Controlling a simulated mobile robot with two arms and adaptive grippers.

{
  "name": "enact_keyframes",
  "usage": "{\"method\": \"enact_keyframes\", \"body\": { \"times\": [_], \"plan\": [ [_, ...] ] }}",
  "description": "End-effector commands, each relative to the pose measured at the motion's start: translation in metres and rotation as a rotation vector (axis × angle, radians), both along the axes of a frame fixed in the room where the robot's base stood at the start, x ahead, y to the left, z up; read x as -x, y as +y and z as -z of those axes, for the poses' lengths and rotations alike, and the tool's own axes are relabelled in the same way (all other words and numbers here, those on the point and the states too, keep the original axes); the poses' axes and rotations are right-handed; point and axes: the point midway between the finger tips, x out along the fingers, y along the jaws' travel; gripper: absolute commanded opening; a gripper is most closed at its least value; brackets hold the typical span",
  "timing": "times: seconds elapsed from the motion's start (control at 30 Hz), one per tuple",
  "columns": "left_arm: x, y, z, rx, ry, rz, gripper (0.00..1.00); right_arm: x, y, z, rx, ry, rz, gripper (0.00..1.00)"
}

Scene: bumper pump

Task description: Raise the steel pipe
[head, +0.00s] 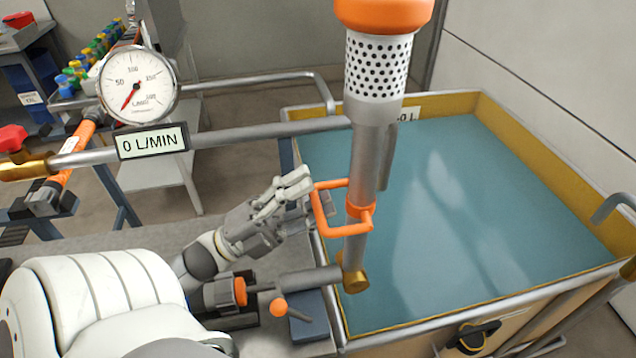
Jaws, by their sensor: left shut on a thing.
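The steel pipe (364,165) stands nearly upright at the near left edge of the tank. Its upper end carries a perforated strainer (377,68) with an orange cap (384,13), cut off by the top of the picture. Its lower end meets a brass elbow (354,281). An orange loop handle (343,229) is clamped around the pipe and sticks out to the left. My left gripper (300,190) is shut on the left side of the orange handle. The fingers hide part of that bar. My right gripper is out of view.
The tank (481,107), with a yellow rim and blue-green liquid, fills the right. A round gauge (138,86) has its needle at the low end, above a "0 L/MIN" display (152,141). A horizontal pipe (255,131) runs behind the steel pipe. An orange-knobbed lever (278,307) lies below my gripper.

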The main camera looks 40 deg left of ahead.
Motion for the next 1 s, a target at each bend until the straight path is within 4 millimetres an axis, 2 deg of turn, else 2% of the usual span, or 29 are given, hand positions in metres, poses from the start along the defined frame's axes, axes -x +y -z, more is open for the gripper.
{"method": "enact_keyframes", "body": {
  "times": [0.07, 0.8, 1.0],
  "plan": [
    [0.006, 0.003, -0.001, 0.009, -0.015, 0.007, 0.35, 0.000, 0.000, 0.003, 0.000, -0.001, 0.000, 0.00],
    [0.032, 0.025, 0.042, 0.004, -0.005, 0.002, 0.35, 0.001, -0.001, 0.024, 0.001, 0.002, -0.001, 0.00],
    [0.036, 0.027, 0.046, 0.002, -0.006, 0.002, 0.35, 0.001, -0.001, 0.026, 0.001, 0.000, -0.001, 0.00]
  ]
}}
